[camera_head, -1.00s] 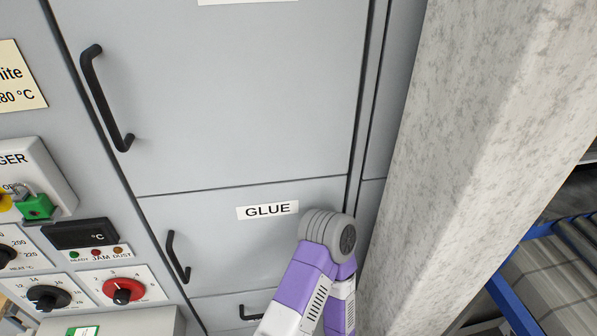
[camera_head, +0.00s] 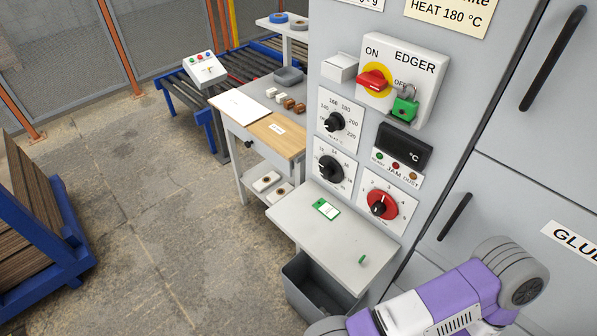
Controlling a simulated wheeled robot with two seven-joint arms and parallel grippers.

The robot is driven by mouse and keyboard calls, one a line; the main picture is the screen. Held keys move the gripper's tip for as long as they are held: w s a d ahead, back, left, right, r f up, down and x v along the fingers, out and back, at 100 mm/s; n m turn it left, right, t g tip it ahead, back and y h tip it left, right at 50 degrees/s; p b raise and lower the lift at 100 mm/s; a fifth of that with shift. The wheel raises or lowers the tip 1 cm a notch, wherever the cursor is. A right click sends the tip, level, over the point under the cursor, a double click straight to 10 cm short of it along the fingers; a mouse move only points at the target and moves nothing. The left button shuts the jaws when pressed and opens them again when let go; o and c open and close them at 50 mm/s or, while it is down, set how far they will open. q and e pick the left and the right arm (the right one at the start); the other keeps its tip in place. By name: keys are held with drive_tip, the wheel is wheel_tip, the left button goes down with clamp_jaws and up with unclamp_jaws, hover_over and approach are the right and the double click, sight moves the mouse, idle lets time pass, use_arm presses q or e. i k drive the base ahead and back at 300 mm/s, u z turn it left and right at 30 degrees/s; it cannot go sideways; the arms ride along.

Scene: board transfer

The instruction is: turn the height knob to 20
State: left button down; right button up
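A black knob (camera_head: 328,168) sits on a white dial plate on the grey machine panel, below another black knob (camera_head: 334,122). Its scale carries small numbers from about 12 upward, so it fits the height knob, though its name is too small to read. A light mark is on its left side; the exact value it points to cannot be told. The upper knob's scale runs about 140 to 220. A red knob (camera_head: 382,205) is on a plate to the lower right. Neither gripper is in view; only a purple and white link of my arm shows at the lower right.
A grey shelf (camera_head: 325,235) with a green-and-white tag (camera_head: 326,209) juts out below the knobs, above a dark bin (camera_head: 318,288). The EDGER switch box (camera_head: 418,62) has a green padlock (camera_head: 404,108). A side table (camera_head: 243,103) stands left; open floor lies before it.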

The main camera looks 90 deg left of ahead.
sight(331, 170)
drive_tip(key=u, duration=4.2)
drive_tip(key=k, duration=0.35)
drive_tip(key=u, duration=0.6)
drive_tip(key=i, duration=1.7)
drive_tip(key=z, duration=1.5)
